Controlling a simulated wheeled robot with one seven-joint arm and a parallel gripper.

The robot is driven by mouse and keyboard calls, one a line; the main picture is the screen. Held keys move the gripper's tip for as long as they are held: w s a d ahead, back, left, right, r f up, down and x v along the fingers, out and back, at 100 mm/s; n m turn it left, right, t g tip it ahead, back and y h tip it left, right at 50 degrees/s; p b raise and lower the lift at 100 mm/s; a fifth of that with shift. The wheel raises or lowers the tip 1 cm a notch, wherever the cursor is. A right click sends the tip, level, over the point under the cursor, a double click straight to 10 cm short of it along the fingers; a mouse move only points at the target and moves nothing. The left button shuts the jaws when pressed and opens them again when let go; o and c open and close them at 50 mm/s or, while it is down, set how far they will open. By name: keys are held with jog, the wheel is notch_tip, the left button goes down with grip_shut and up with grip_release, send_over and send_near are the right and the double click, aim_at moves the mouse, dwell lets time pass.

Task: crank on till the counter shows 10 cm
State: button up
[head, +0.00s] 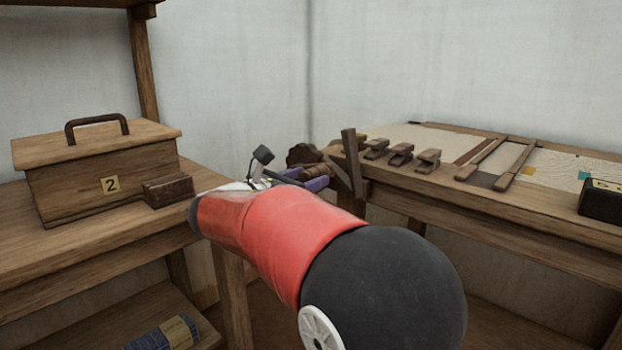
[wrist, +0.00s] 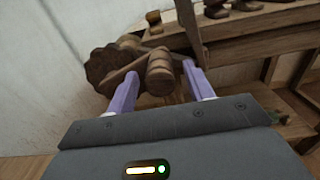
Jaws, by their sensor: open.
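The wooden crank shows in the wrist view, with a dark scalloped wheel (wrist: 103,70), an arm and a rounded handle (wrist: 160,76). My gripper (wrist: 158,68) is open, with one purple finger on each side of the handle. I see gaps beside the handle and cannot tell any contact. In the head view my gripper (head: 303,179) is at the left end of the loom, and the crank wheel (head: 301,154) shows behind it, partly hidden. A dark box (head: 602,203), perhaps the counter, is cut off at the right edge; its figures cannot be read.
The loom's wooden beam (head: 480,193) carries several small wooden blocks (head: 401,153) and a wooden frame (head: 497,164). An upright post (head: 352,160) stands close to my gripper. At left, a bench holds a lidded box marked 2 (head: 100,175) and a small brown block (head: 168,190).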

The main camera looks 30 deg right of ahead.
jog(key=shift+x, duration=0.95)
jog(key=shift+c, duration=0.4)
grip_shut()
